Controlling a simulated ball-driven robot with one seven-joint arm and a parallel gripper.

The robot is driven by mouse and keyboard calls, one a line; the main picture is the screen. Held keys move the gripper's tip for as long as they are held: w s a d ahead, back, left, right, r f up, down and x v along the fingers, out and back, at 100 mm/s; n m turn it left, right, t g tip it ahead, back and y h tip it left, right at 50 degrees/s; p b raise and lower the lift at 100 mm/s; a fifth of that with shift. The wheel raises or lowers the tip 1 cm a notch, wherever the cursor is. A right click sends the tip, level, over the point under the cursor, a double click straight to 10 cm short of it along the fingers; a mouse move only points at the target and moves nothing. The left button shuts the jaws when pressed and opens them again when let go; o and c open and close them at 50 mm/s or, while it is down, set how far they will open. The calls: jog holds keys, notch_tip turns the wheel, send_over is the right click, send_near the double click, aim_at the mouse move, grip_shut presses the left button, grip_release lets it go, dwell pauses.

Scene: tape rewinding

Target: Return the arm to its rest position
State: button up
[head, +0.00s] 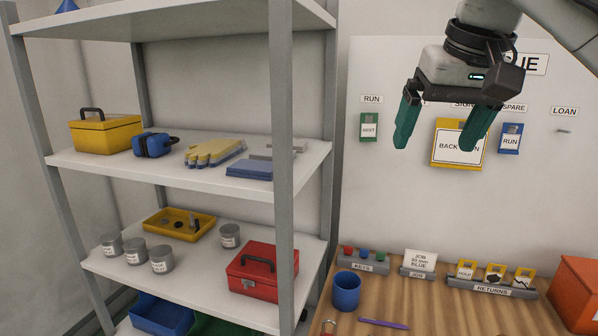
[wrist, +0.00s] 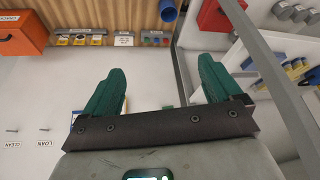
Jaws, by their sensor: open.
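My gripper (head: 437,128) is in the upper right of the head view, in front of the white wall board (head: 385,190). Its two green fingers point down and are spread apart, with nothing between them. The wrist view also shows my gripper (wrist: 158,92) open and empty, its fingers apart over pale floor or wall. Behind it, a yellow-framed sign (head: 458,150) hangs on the board, partly hidden by a finger. A green tag (head: 369,127) hangs under RUN and a blue RUN tag (head: 510,138) under SPARE.
A metal shelf (head: 190,180) at left holds boxes, tins and a red toolbox (head: 262,272). A wooden bench (head: 440,315) below carries a blue cup (head: 346,291), a purple pen (head: 384,324), a RETURNS rack (head: 491,288) and an orange box (head: 577,294). Space around my gripper looks clear.

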jog(key=w+a+f+n+y, duration=0.1)
jog(key=a+f+y, duration=0.1)
jog(key=f, duration=0.6)
jog(key=w+a+f+y, duration=0.1)
jog(key=a+f+y, duration=0.15)
jog(key=f, duration=0.45)
jog(key=s+f+m, duration=0.1)
jog(key=s+f, duration=0.2)
jog(key=f, duration=0.7)
jog(key=s+f, duration=0.3)
jog(key=f, duration=0.7)
jog(key=s+d+f, duration=0.3)
jog(key=s+f, duration=0.6)
jog(key=f, duration=0.2)
jog(key=s+d+f+g+h, duration=0.1)
jog(key=s+d+f, duration=0.2)
jog(key=s, duration=0.4)
jog(key=s+d+f+g+h, duration=0.1)
jog(key=s+d+f, duration=0.3)
jog(key=s, duration=0.4)
jog(key=s+d+f+g+h, duration=0.1)
jog(key=s+d+f+h, duration=0.2)
jog(key=s, duration=0.5)
jog(key=shift+d+f+m+g, duration=0.15)
jog(key=shift+f+m+g, duration=0.2)
jog(key=shift+f, duration=0.35)
dwell(0.4)
